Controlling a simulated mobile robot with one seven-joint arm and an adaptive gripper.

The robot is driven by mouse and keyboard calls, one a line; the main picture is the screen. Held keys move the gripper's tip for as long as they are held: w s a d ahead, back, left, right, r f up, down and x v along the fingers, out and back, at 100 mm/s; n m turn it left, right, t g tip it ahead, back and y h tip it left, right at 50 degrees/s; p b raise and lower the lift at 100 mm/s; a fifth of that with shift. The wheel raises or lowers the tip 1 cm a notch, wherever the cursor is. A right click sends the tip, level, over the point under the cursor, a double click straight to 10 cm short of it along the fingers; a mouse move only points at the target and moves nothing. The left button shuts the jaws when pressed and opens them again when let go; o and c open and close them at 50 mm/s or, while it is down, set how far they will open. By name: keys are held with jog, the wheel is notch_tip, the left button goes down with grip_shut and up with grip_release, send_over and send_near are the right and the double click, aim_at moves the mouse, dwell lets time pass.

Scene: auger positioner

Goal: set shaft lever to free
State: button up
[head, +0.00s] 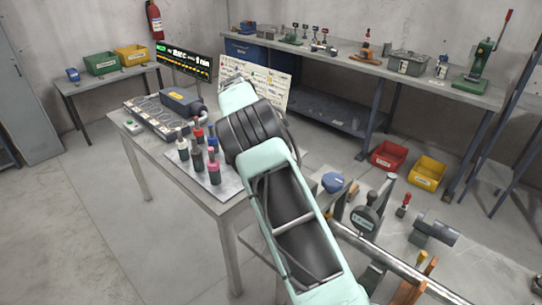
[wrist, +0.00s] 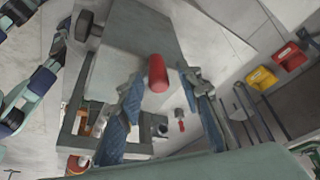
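In the wrist view my gripper (wrist: 163,88) is open, with its two blue-padded fingers apart. A red cylindrical grip (wrist: 157,73), which looks like the lever's handle, shows in the gap near the fingertips. I see free space on both sides of it, so it is not clamped. Its stem and the lever's setting cannot be made out. In the head view a long metal shaft (head: 395,262) runs along the bench at the lower right. My gripper is not visible there, and my arm covers part of that area.
A dial gauge (head: 366,217) and a red-handled tool (head: 403,205) stand by the shaft. A grey side table (head: 235,207) holds several bottles at centre left. Red (head: 389,155) and yellow (head: 427,172) bins sit on the floor. The floor at left is clear.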

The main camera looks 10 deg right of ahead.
jog(key=v, duration=1.1)
jog(key=shift+r, duration=0.4)
jog(key=shift+a+r, duration=0.1)
jog(key=shift+r, duration=0.05)
